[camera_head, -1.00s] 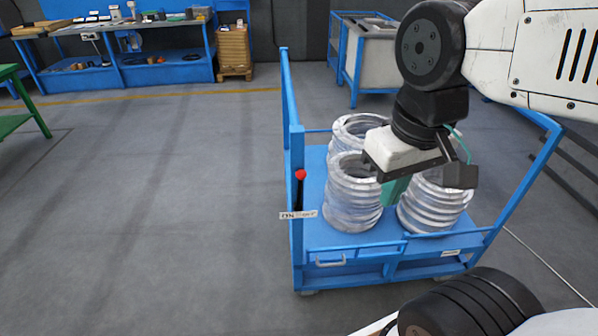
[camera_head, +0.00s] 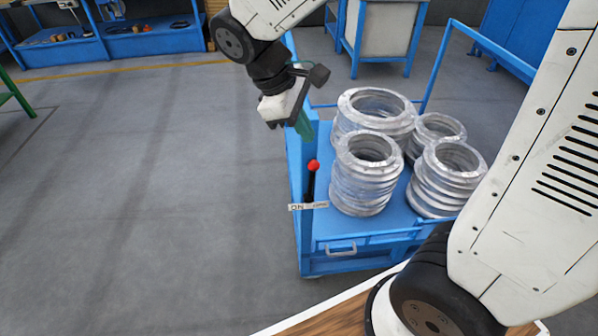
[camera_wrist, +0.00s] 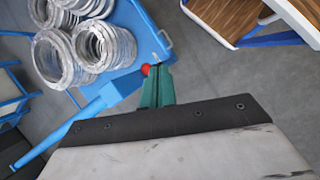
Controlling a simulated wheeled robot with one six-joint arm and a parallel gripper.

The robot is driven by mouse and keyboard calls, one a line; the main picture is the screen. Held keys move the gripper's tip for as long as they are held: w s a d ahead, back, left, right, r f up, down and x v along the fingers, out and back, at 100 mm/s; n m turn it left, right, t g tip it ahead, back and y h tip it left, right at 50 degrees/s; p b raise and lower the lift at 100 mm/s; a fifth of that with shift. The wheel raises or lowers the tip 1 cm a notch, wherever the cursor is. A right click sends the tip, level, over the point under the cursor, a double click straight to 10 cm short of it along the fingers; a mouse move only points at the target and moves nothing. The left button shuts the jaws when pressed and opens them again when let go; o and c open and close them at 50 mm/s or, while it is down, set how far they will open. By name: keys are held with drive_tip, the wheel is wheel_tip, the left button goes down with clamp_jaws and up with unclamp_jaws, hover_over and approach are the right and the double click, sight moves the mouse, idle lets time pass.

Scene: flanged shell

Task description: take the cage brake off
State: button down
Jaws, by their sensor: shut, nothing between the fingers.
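The blue cage cart (camera_head: 341,256) stands in front of me. Its brake lever (camera_head: 309,186) has a red ball knob (camera_head: 314,165) and stands upright at the cart's left post, above a small white label (camera_head: 308,206) that reads ON at its left end. My gripper (camera_head: 304,128) is up by the left post, above and slightly left of the knob, shut and empty. In the wrist view the red knob (camera_wrist: 146,69) shows just beside the green fingertips (camera_wrist: 157,75). I cannot tell whether they touch it. The lever's shaft is hidden there.
Several stacks of silvery flanged rings (camera_head: 364,185) stand on the cart deck. The cart's right rail (camera_head: 495,47) slopes up at the back. A blue-framed bin (camera_head: 384,30) stands behind. The grey floor (camera_head: 150,200) left of the cart is clear.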

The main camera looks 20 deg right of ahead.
drive_tip(key=w+a+f+n+h, duration=0.4)
drive_tip(key=w+a+f+n, duration=0.35)
drive_tip(key=f, duration=0.35)
approach(310, 176)
drive_tip(key=shift+w+a+f+x, duration=0.25)
drive_tip(key=shift+w+f+x, duration=0.1)
drive_tip(key=shift+x, duration=2.95)
drive_tip(key=shift+s+m+t, duration=0.25)
drive_tip(key=shift+s+t, duration=0.05)
drive_tip(key=shift+r, duration=0.1)
drive_tip(key=shift+s+d+r, duration=0.1)
drive_tip(key=shift+s+d, duration=0.15)
drive_tip(key=shift+d, duration=0.45)
drive_tip(key=shift+a, duration=0.1)
